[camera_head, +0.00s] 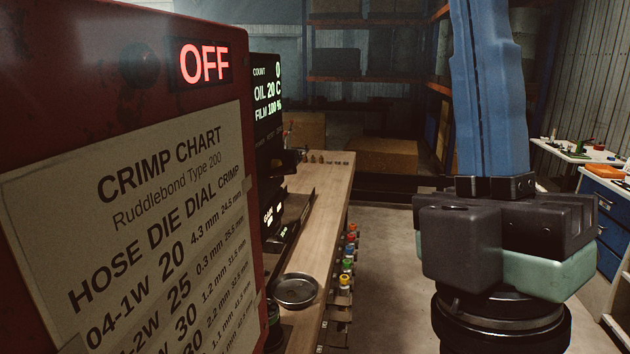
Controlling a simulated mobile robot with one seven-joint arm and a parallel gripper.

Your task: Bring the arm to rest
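My gripper (490,95) stands upright at the right of the head view. Its dark and pale green body sits on a round black wrist. A long blue part with a wavy outline rises from black brackets on the body and leaves the top of the picture. The fingertips are out of frame, so I cannot tell whether it is open or holds anything. The gripper appears over the open floor, apart from the machine and the bench in the picture.
A red machine (120,60) with a crimp chart (150,230) and a lit OFF sign fills the left. A wooden bench (325,205) runs behind it, with a round metal dish (295,290). Blue drawers (606,208) stand at right. Floor (385,270) between is clear.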

